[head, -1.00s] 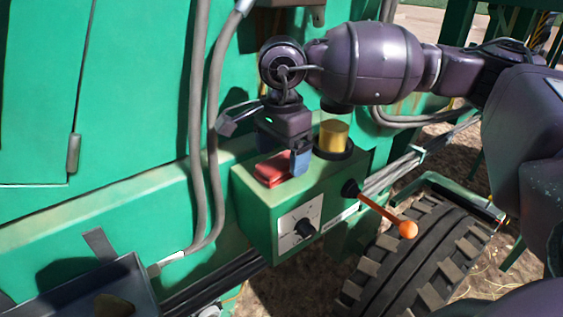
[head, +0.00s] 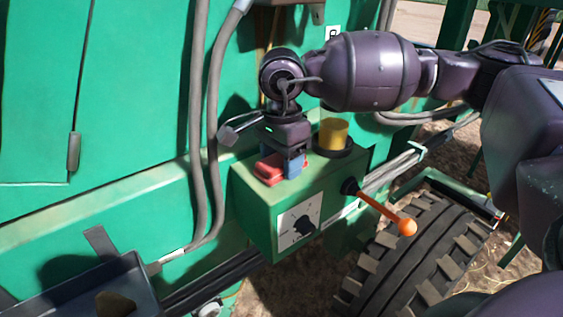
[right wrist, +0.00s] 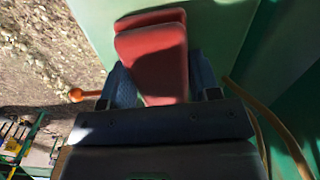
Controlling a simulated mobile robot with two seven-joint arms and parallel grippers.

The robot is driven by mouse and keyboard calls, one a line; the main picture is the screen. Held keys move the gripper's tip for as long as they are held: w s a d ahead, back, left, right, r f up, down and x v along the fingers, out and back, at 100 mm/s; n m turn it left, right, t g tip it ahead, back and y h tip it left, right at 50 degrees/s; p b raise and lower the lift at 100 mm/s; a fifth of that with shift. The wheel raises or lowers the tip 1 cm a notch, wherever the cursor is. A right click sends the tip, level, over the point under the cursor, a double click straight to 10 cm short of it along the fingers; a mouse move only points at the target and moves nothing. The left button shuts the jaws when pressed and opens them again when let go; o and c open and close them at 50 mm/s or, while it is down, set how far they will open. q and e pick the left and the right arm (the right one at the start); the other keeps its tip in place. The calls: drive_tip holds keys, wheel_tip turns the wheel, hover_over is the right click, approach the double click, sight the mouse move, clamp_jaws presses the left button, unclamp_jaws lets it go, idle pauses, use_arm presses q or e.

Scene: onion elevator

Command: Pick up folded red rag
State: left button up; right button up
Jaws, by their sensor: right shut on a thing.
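The folded red rag (head: 268,168) is on top of the green control box (head: 262,209) in the head view, near its back left part. My right gripper (head: 282,166) points down at the rag and is shut on it. In the right wrist view the red rag (right wrist: 155,60) lies between the two blue fingers (right wrist: 155,88) and extends beyond them. The rag looks to be at or very near the box top; I cannot tell whether it touches. My left gripper is not in view.
A yellow cylinder (head: 333,135) stands on the box just right of my gripper. A lever with an orange knob (head: 407,227) sticks out from the box, and a dial (head: 304,227) is on its front. Grey hoses (head: 196,130) run down the green wall to the left. A tyre (head: 425,255) is at lower right.

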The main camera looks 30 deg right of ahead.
sight(281, 158)
drive_tip(key=shift+r, duration=0.1)
wheel_tip(281, 158, up, 4)
drive_tip(key=shift+a+f+p, duration=0.1)
drive_tip(key=shift+p, duration=0.45)
drive_tip(key=a, duration=0.2)
drive_tip(key=a+b, duration=0.1)
drive_tip(key=a, duration=0.1)
drive_tip(key=a+b, duration=0.1)
drive_tip(key=shift+s+a+f, duration=0.35)
drive_tip(key=shift+s+a, duration=0.05)
drive_tip(key=s+a+b, duration=0.1)
drive_tip(key=a+b, duration=0.1)
drive_tip(key=a, duration=1)
drive_tip(key=shift+s, duration=0.35)
drive_tip(key=shift+r, duration=0.15)
drive_tip(key=o, duration=0.4)
drive_tip(key=c, duration=0.3)
drive_tip(key=shift+s, duration=0.1)
